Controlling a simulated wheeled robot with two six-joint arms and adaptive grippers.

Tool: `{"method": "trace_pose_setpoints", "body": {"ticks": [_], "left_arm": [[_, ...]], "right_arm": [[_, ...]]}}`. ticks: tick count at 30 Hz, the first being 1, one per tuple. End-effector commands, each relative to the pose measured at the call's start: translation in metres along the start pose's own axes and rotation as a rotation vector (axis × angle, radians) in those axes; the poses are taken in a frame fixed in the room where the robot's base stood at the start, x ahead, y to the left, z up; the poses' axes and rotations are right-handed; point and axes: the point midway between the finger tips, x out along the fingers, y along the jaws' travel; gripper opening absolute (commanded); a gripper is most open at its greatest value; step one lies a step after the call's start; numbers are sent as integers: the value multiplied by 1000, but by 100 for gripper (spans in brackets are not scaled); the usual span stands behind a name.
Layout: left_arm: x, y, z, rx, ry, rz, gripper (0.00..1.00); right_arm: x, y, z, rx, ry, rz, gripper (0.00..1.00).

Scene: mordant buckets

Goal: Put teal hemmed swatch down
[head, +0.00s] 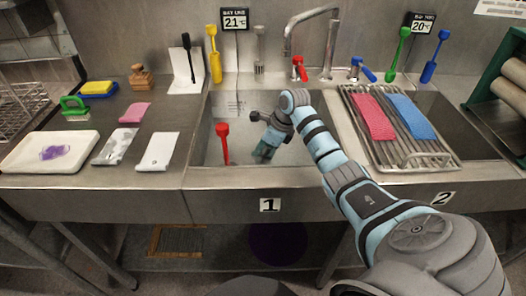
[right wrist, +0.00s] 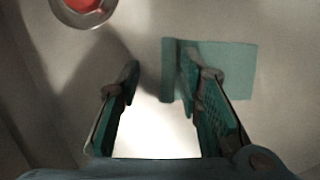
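The teal hemmed swatch (right wrist: 232,72) shows in the right wrist view as a flat teal rectangle with a darker band at its left edge. It appears to lie on the pale bottom of the left sink basin (head: 215,105), marked 1. My right gripper (right wrist: 160,82) points down into that basin with its fingers wide apart. Its right finger overlaps the swatch in the picture and hides part of it; whether they touch I cannot tell. In the head view my right gripper (head: 264,152) hides most of the swatch. My left gripper is not in view.
A red-handled tool (head: 223,143) stands in the same basin, left of the gripper. A rack (head: 427,160) with a pink cloth (head: 373,117) and a blue cloth (head: 411,116) covers part of the right basin. A white tray (head: 20,155) and cloths occupy the left counter.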

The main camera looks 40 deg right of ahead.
Motion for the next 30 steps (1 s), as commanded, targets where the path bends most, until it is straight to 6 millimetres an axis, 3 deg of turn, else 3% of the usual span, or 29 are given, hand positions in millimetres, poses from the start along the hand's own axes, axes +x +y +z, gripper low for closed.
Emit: {"method": "trace_pose_setpoints", "body": {"ticks": [5,15,18,30], "left_arm": [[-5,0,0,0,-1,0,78],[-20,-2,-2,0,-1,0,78],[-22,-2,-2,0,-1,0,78],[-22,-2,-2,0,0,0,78]], "right_arm": [[-12,-1,2,0,-1,-2,33],[-101,-1,2,-1,0,-4,33],[-117,-1,2,0,0,-2,33],[-123,0,1,0,0,0,33]]}}
